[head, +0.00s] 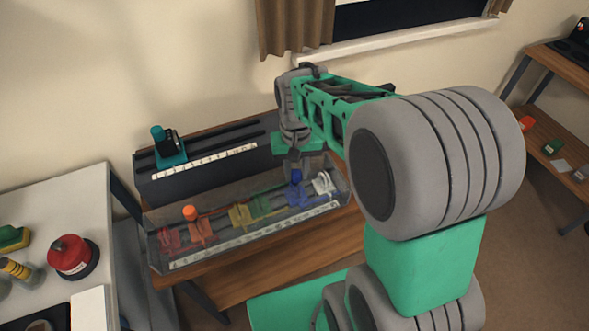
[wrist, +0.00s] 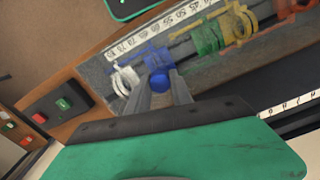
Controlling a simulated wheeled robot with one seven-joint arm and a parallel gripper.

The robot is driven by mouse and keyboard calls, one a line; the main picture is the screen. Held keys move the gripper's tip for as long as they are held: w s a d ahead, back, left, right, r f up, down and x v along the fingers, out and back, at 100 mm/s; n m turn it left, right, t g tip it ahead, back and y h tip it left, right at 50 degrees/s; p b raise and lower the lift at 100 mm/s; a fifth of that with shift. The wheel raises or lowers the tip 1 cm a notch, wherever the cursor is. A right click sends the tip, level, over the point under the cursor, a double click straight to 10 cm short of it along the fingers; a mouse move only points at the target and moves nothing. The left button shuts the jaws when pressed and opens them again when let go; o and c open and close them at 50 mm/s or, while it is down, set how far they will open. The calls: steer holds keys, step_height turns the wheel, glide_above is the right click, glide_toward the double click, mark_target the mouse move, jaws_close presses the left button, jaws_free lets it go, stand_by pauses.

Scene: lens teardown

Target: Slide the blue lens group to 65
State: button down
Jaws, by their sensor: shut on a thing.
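The blue lens group (head: 299,195) sits on the rail in the clear trough, right of the green group. Its blue knob (wrist: 157,77) stands upward, and the blue body (wrist: 150,57) shows beyond the knob in the wrist view. My gripper (head: 294,168) is above the trough with its fingers down at the knob. In the wrist view my gripper (wrist: 160,88) is shut on this blue knob. The number scale (head: 250,238) runs along the trough's front edge; it also shows in the wrist view (wrist: 160,30). The exact mark beside the blue group is hard to read.
A white group (head: 323,183) stands close on the blue group's right. Green (head: 260,206), yellow (head: 241,216), orange (head: 200,229) and red (head: 170,239) groups stand to the left. A dark slotted unit (head: 200,178) with a teal slider is behind. A button box (wrist: 60,105) lies beyond the trough's end.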

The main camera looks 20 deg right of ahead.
steer(key=shift+d, duration=0.3)
steer(key=c, duration=1.1)
jaws_free()
steer(key=shift+a, duration=0.1)
step_height(320, 180, up, 8)
steer(key=shift+f, duration=0.1)
